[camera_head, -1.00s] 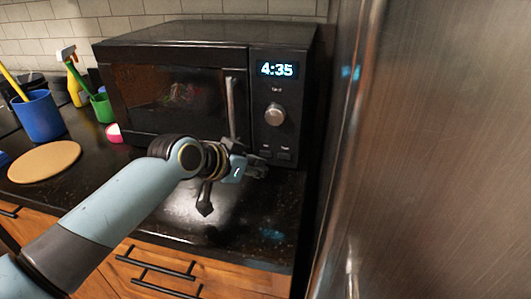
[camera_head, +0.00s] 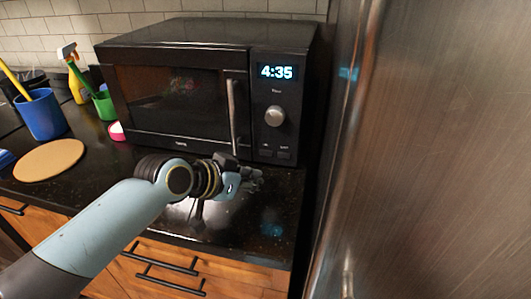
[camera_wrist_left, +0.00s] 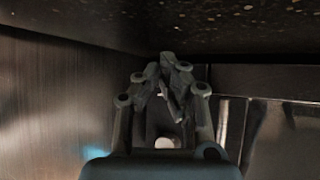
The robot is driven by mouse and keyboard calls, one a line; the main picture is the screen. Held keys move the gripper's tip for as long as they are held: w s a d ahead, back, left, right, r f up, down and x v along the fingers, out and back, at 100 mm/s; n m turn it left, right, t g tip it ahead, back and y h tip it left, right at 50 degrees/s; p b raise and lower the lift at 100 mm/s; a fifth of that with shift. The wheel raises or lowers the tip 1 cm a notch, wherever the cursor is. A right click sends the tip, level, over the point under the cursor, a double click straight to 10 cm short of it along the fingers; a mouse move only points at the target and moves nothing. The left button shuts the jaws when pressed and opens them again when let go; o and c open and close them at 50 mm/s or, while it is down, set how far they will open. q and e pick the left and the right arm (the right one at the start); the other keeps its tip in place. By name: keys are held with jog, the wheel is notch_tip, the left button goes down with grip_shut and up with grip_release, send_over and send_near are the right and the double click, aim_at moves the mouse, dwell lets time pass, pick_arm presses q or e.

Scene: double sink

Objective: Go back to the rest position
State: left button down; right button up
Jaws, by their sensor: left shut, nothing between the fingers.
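My left gripper (camera_head: 252,180) is above the dark counter, in front of the lower right part of the microwave. In the left wrist view its fingers (camera_wrist_left: 172,72) are closed together with nothing between them. My left arm comes in from the lower left of the head view. My right gripper is not in view.
A black microwave (camera_head: 170,97) with its door shut stands on the dark counter (camera_head: 120,168). A metal fridge side (camera_head: 430,150) rises at the right. Wooden drawers (camera_head: 235,270) are below.

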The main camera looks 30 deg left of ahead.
pick_arm(q)
jog(key=s+g, duration=0.1)
jog(key=s, duration=0.2)
jog(key=s+g, duration=0.1)
jog(key=s, duration=0.3)
jog(key=s+g+y, duration=0.1)
jog(key=s, duration=0.3)
jog(key=shift+s+d+r, duration=0.25)
jog(key=shift+d, duration=0.05)
jog(key=s+a+r+n+g+y, duration=0.1)
jog(key=s+a+r+g+y, duration=0.1)
jog(key=s, duration=0.5)
jog(key=s+a+r+n+g+y, duration=0.1)
jog(key=s+r+g, duration=0.15)
jog(key=s, duration=0.45)
notch_tip(320, 180, down, 34)
jog(key=s+a+b, duration=0.1)
jog(key=a+b, duration=0.2)
jog(key=b, duration=0.4)
jog(key=s+f+g+b, duration=0.2)
jog(key=s+f+b, duration=0.4)
jog(key=s+f, duration=1.3)
notch_tip(320, 180, down, 3)
jog(key=shift+a+r+n, duration=0.15)
jog(key=shift+a+n, duration=0.25)
